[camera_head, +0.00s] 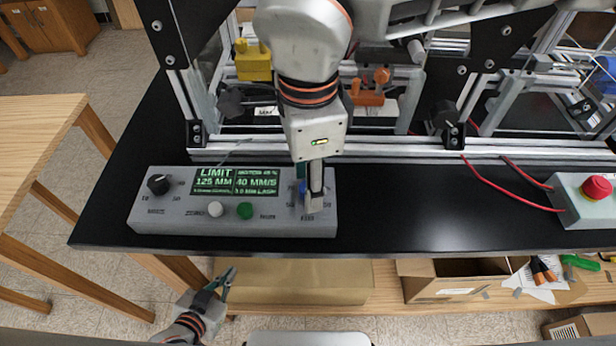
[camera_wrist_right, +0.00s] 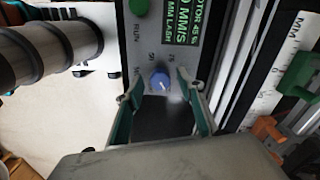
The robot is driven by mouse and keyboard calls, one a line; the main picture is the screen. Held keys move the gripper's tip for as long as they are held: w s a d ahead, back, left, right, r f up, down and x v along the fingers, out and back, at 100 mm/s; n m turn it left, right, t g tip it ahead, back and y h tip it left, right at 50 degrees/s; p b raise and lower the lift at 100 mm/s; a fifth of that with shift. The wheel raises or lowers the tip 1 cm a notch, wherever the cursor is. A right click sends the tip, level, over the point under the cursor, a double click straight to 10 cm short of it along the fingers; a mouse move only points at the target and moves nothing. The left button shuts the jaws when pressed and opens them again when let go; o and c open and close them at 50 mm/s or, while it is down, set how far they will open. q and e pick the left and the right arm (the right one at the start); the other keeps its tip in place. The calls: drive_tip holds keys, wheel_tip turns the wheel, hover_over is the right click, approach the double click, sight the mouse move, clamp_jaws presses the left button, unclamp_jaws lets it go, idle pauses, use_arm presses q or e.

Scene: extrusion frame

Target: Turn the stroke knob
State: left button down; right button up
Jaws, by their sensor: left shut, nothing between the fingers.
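A grey control box (camera_head: 170,215) sits on the black bench top. It has a black knob (camera_head: 158,184) at its left end and a blue knob at its right end, mostly hidden in the head view; the blue knob (camera_wrist_right: 160,80) shows clearly in the right wrist view. I cannot read which is labelled stroke. My right gripper (camera_head: 315,205) points down over the blue knob. In the right wrist view its teal fingers are apart, one on each side of the knob; I cannot tell whether they touch it. My left gripper (camera_head: 222,280) is shut and empty, in front of the bench.
The box has a green display (camera_head: 235,181), a white button (camera_head: 215,209) and a green button (camera_head: 245,211). An extrusion frame with orange and yellow parts stands behind. A red stop button (camera_head: 597,187) is at the far right, with red wires. The bench front between is clear.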

wheel_tip(320, 180, up, 12)
idle(0.5)
idle(0.4)
